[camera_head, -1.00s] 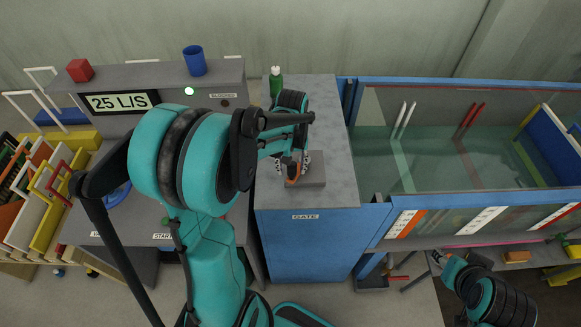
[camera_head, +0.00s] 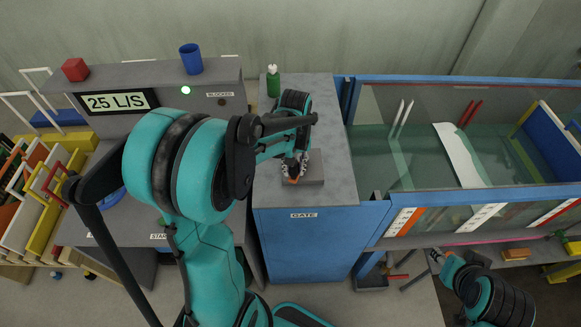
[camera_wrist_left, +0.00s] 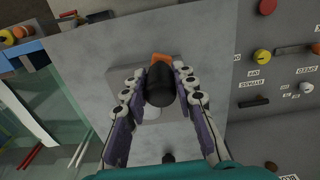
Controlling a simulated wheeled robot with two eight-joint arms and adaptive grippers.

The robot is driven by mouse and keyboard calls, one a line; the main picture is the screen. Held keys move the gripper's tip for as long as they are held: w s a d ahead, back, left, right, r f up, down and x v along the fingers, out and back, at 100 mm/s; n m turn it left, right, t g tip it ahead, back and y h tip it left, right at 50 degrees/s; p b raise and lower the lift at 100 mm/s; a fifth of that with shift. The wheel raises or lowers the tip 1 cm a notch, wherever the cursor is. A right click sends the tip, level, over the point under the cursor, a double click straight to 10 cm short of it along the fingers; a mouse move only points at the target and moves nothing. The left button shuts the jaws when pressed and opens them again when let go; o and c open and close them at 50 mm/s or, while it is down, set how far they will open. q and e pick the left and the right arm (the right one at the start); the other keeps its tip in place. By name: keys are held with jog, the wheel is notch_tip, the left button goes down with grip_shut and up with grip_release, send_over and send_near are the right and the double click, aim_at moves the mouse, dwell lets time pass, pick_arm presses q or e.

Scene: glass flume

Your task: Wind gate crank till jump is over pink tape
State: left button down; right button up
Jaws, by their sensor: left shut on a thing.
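The gate crank has an orange arm (camera_wrist_left: 162,59) and a black knob (camera_wrist_left: 160,84); it sits on a grey plate (camera_head: 316,172) on top of the blue cabinet labelled GATE (camera_head: 305,240). My left gripper (camera_head: 296,168) is shut around the knob, with a finger on each side in the left wrist view (camera_wrist_left: 160,92). In the head view it hides most of the crank. In the glass flume (camera_head: 400,165), a white band (camera_head: 461,155) crosses the water, right of the white posts. A thin pink strip (camera_head: 490,240) runs below the flume front. My right gripper (camera_head: 437,256) is low at the right; its jaws are unclear.
A green bottle (camera_head: 273,81) stands at the back of the cabinet. Colourful racks (camera_head: 35,190) fill the far left.

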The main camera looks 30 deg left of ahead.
pick_arm(q)
jog(key=c, duration=1.2)
grip_release()
jog(key=shift+w, duration=0.15)
jog(key=shift+r, duration=0.1)
notch_tip(320, 180, up, 12)
jog(key=s+d+f+m+t+b, duration=0.2)
jog(key=s+d+f+b, duration=0.1)
jog(key=f+b, duration=0.3)
jog(key=s+d+f+m+t+b, duration=0.2)
jog(key=s+d+f+b, duration=0.1)
jog(key=f+b, duration=0.4)
jog(key=s+d+f+m+t+b, duration=0.2)
jog(key=s+d+f+t+b, duration=0.1)
jog(key=s+f+b, duration=0.2)
notch_tip(320, 180, down, 5)
jog(key=shift+s+r+m+b, duration=0.15)
jog(key=shift+m+b, duration=0.15)
jog(key=shift+b, duration=0.75)
dwell(1.7)
